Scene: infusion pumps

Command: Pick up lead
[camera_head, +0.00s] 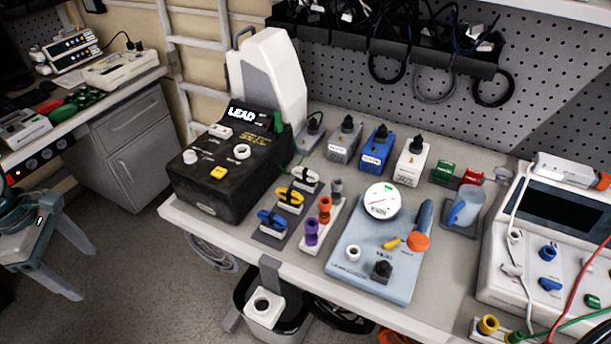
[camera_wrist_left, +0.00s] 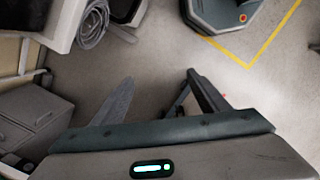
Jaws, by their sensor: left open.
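A black box (camera_head: 222,165) with a lit "LEAD" display stands at the left of the workbench (camera_head: 455,270). In front and to its right, a rack holds white (camera_head: 304,180), yellow (camera_head: 289,199) and blue (camera_head: 271,220) coiled pieces that look like leads. A white holder beside it carries grey, orange (camera_head: 325,208) and purple (camera_head: 311,232) pieces. I cannot tell which one is the lead. My left gripper (camera_head: 80,272) is open and empty over the floor, left of and apart from the bench. In the left wrist view its open fingers (camera_wrist_left: 160,82) point over bare floor. My right gripper is not in view.
A blue-grey device with a gauge (camera_head: 382,200) stands mid-bench, with a jug (camera_head: 466,206) beside it. A white monitor (camera_head: 545,235) is at the right. Small adapter blocks line the back. Cables hang from a black rack (camera_head: 390,45). A grey cabinet (camera_head: 125,155) stands at left.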

